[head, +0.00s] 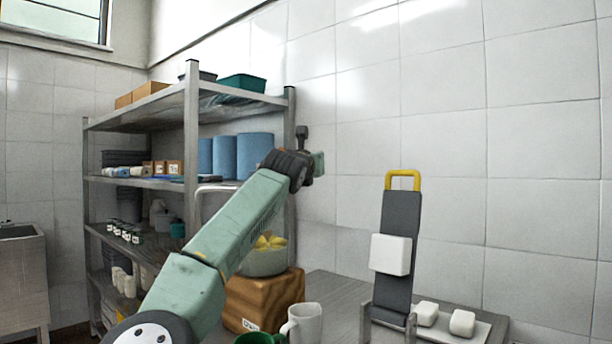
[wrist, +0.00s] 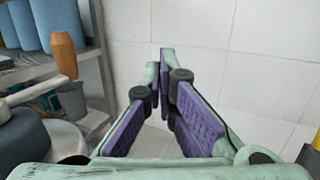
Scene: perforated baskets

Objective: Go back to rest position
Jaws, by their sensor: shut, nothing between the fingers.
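My gripper (wrist: 163,62) is in the wrist view, with purple pads on pale green fingers. Its fingertips meet and hold nothing. In the head view my gripper (head: 317,164) is partly hidden behind my wrist, in front of the tiled wall and beside the shelf's right post. My pale green arm reaches up and to the right across the head view. The gripper appears apart from everything around it.
A metal shelf (head: 192,130) with blue rolls (head: 255,154) stands left. A wooden box (head: 262,300) bears a bowl of yellow items (head: 263,262). A white mug (head: 304,325) stands close by. A dark stand (head: 396,230) with white blocks is right. The wall (head: 440,130) is bare.

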